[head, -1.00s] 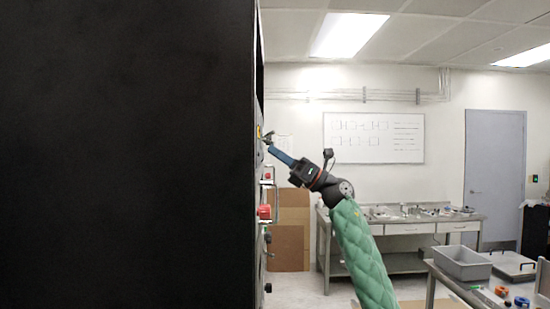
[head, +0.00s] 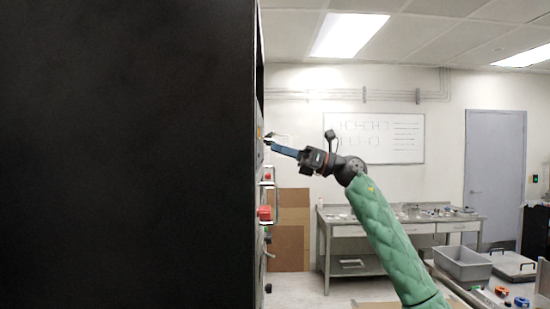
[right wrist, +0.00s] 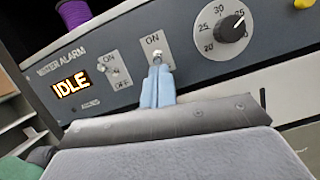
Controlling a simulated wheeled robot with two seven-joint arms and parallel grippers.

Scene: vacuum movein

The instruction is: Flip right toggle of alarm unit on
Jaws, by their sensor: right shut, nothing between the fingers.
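The left toggle (right wrist: 110,68) sits between ON and OFF labels. In the head view my right gripper (head: 271,143) is at the rack front; the panel face is edge-on.
A black dial (right wrist: 231,28) with numbers sits right of the right toggle. A purple spool (right wrist: 74,13) is above the panel. In the head view the tall black rack side (head: 128,155) fills the left; a red part (head: 265,213) sticks out below my gripper.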

